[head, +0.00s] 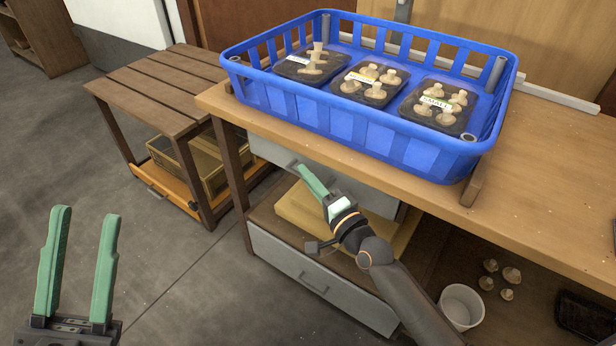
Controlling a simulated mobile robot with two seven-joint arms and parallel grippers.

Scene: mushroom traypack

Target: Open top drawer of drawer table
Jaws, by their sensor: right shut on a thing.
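The drawer table (560,228) is wooden and stands at the centre right. Its pale grey top drawer (266,149) sits just under the tabletop and looks about flush with it. The drawer's small handle (291,165) is partly covered by my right gripper (303,170). That gripper has green fingers and is shut on the handle; my arm hides part of the drawer front. My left gripper (87,212) is open and empty above the floor at the lower left, well away from the drawer.
A blue crate (415,157) with several mushroom trays stands on the tabletop. Below the top drawer are yellowish boxes (288,205) and a grey lower drawer (285,262). A slatted side table (150,88) stands left. A white bucket (462,304) and several mushrooms (511,275) are lower right.

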